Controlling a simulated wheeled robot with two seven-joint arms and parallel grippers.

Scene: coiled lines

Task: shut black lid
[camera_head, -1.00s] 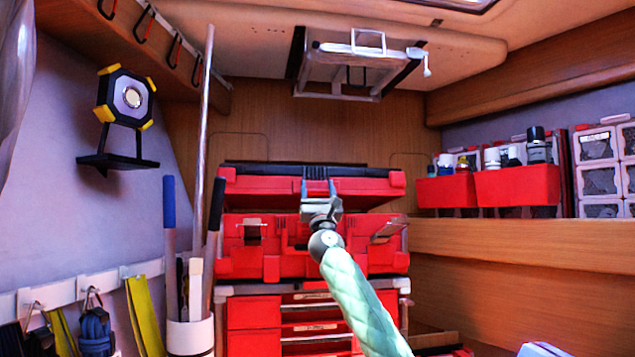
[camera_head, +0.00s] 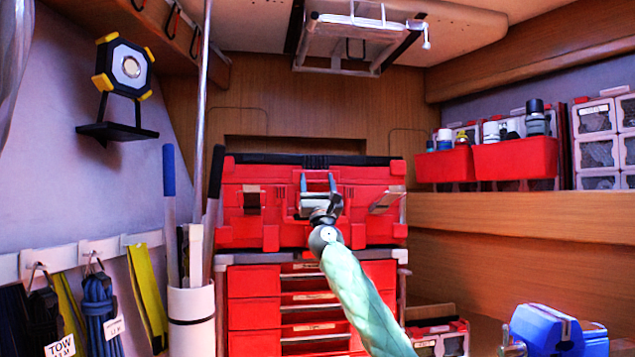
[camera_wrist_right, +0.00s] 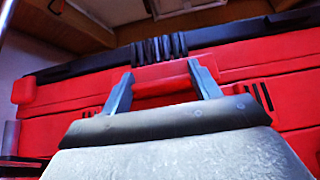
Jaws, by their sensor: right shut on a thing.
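The black lid (camera_head: 360,161) tops the red toolbox (camera_head: 290,232) at the centre of the head view. It lies flat along the toolbox's upper edge, and I see no open gap beneath its front. In the right wrist view its black ribbed part (camera_wrist_right: 160,48) runs above a red front. My right gripper (camera_head: 318,182) is at the middle of this front, its two fingers gripping a red handle-like piece (camera_wrist_right: 165,88) between them. Two latches, left (camera_head: 252,199) and right (camera_head: 386,200), sit on the front. My left gripper is not in view.
Red drawers (camera_head: 254,313) stand under the toolbox. A white tube (camera_head: 191,318) with poles stands at the left, close to the toolbox. Red bins (camera_head: 515,158) sit on the right shelf. A blue object (camera_head: 545,328) is at the lower right.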

